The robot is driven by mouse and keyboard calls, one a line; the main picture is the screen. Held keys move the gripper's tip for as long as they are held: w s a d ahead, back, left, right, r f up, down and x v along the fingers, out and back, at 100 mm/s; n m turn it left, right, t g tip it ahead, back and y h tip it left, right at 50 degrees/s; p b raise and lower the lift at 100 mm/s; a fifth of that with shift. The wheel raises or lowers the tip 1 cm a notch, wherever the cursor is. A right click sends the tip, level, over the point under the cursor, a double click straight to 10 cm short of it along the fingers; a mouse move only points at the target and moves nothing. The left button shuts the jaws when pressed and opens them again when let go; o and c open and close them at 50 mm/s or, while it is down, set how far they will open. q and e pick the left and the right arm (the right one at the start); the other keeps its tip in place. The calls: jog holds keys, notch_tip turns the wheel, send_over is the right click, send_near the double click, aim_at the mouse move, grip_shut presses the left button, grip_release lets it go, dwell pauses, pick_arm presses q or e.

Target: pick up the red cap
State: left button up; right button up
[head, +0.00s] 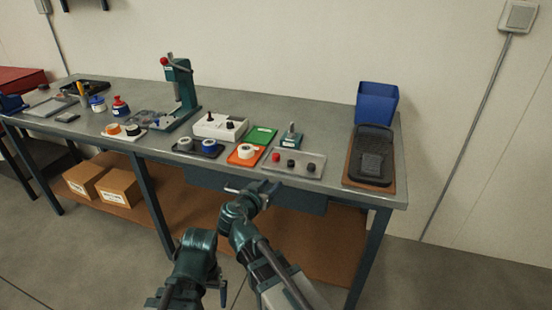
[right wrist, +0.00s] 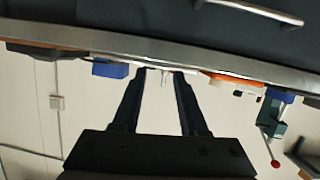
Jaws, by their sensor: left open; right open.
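A small red cap (head: 276,156) sits at the left end of a grey plate (head: 312,160) near the bench's front edge, beside two black caps (head: 300,165). My right gripper (head: 249,188) is open and empty, in front of the bench edge and below the plate in the head view. In the upside-down right wrist view its two fingers (right wrist: 158,75) are spread, pointing toward the bench edge. I cannot make out the red cap there. My left gripper (head: 222,288) is low in front of the bench, apart from everything on it.
An orange tray (head: 235,162) with a white roll lies left of the plate, and a green tray (head: 261,136) lies behind. A blue bin (head: 377,104) and a black tray (head: 370,140) stand right. A drawer (head: 300,198) hangs under the bench edge. Bench space right of the plate is clear.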

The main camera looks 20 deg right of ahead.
notch_tip(320, 180, up, 3)
jog(key=w+a+t, duration=0.2)
jog(key=a, duration=0.1)
jog(key=b, duration=0.1)
send_near(275, 158)
jog(key=x, duration=0.4)
jog(key=shift+r, duration=0.4)
jog(key=shift+w+d+f+b, duration=0.25)
jog(key=shift+w+d+b, duration=0.05)
jog(key=shift+w+b, duration=0.15)
jog(key=b+x, duration=0.1)
jog(key=x, duration=0.3)
jog(key=shift+f, duration=0.15)
grip_shut()
